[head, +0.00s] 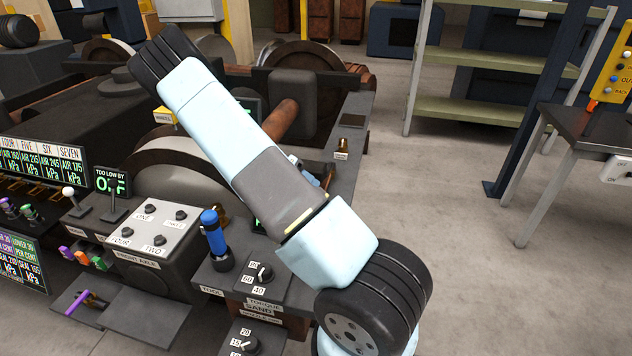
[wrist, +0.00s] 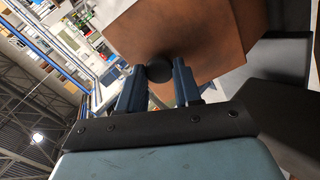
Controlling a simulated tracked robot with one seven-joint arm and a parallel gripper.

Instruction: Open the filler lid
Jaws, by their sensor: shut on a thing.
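In the wrist view, my gripper (wrist: 160,82) has its two blue-grey fingers on either side of a round black knob (wrist: 160,70). It is shut on the knob. The knob stands against a brown, rust-coloured box-like surface (wrist: 198,38). I cannot tell from this view whether that surface is the filler lid or the body under it. In the head view my arm crosses the middle of the picture and hides most of what lies behind it. My gripper and the knob cannot be made out clearly there.
A control desk with an axle panel (head: 150,236), a blue-handled tool (head: 213,238) and dials with a sand label (head: 258,308) stands in front. Railcar wheels (head: 320,88) lie behind. Green shelves (head: 470,108) and a dark table (head: 590,126) stand right, with open floor between.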

